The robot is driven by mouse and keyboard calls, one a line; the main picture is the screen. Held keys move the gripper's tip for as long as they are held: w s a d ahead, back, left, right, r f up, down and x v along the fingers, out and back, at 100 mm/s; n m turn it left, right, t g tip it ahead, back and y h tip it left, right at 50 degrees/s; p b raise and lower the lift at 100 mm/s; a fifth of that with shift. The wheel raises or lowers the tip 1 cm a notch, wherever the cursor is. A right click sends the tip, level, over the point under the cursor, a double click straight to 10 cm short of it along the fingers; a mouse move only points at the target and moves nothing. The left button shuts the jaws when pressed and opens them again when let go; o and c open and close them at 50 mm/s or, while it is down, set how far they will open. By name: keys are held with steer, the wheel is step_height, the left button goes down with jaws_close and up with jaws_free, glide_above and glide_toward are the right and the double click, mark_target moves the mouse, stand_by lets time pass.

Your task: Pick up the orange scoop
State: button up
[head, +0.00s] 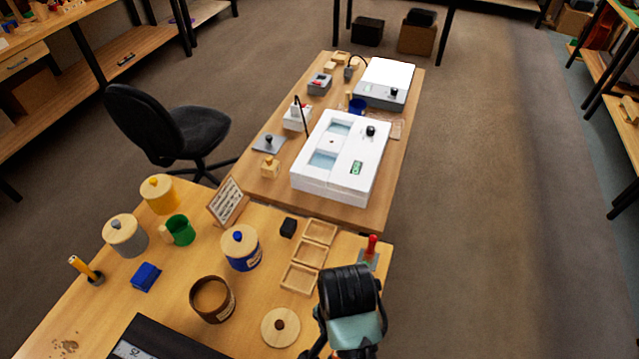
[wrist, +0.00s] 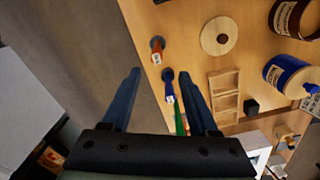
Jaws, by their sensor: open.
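The orange scoop (wrist: 156,53) lies near the table's edge in the wrist view, with a dark round end and a small pale label on its handle. A green handle (wrist: 180,122) is farther along, partly hidden by that finger. In the head view my arm's end covers this part of the table, so I cannot make out the orange scoop there.
A round wooden lid (head: 280,327) and a wooden compartment tray (head: 302,278) lie left of my arm. A red-handled tool (head: 371,246) is at the table's right edge. A brown pot (head: 213,299) and a blue jar (head: 241,248) stand farther left. Open floor lies right.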

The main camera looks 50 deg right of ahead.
steer(key=f, duration=0.8)
steer(key=f+p, duration=0.1)
steer(key=f, duration=0.3)
steer(key=shift+s, duration=0.3)
jaws_close()
steer(key=shift+r, duration=0.1)
